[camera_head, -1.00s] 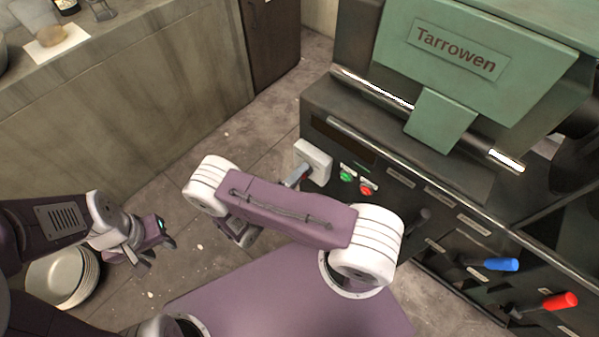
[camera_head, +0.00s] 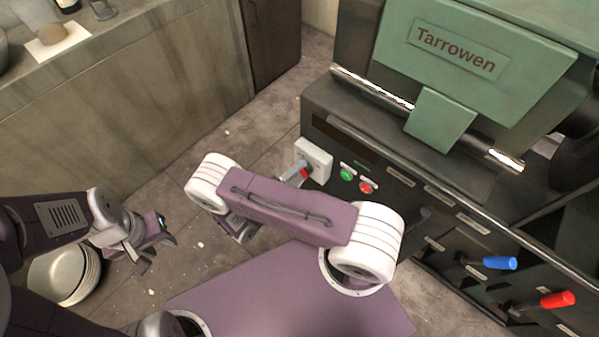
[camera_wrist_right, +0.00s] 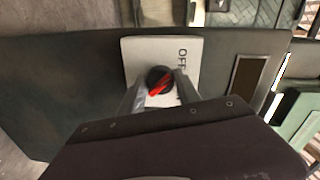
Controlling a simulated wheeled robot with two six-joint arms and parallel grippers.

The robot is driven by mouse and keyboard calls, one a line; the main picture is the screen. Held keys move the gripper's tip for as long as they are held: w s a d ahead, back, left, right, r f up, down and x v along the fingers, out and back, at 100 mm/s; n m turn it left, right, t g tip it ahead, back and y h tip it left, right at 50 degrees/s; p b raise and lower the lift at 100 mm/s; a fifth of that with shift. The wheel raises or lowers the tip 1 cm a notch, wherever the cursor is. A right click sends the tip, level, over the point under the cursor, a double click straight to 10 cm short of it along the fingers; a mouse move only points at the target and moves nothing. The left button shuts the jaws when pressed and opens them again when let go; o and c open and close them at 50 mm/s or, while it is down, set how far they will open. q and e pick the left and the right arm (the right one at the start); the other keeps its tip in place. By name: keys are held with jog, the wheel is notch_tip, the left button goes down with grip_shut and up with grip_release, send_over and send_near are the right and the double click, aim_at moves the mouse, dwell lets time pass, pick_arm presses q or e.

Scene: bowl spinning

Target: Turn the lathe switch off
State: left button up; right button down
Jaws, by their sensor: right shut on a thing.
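The lathe switch is a white plate (camera_head: 315,157) on the left end of the dark lathe front. In the right wrist view the plate carries a round black knob (camera_wrist_right: 152,74) with a red pointer, which sits tilted, and the letters OFF (camera_wrist_right: 183,60) are printed on the plate. My right gripper (camera_wrist_right: 159,86) is shut on the knob, one finger on each side. In the head view the right gripper (camera_head: 298,173) reaches the plate and a red bit shows there. My left gripper (camera_head: 152,248) hangs over the floor at the left, away from the lathe; its finger gap is unclear.
A green button (camera_head: 346,174) and a red button (camera_head: 366,187) sit just right of the switch. A blue-handled lever (camera_head: 499,263) and a red-handled lever (camera_head: 558,299) stick out farther right. A counter (camera_head: 120,75) stands at the back left.

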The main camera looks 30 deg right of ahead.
jog(key=c, duration=0.9)
grip_release()
jog(key=v, duration=0.9)
jog(key=shift+s, duration=0.1)
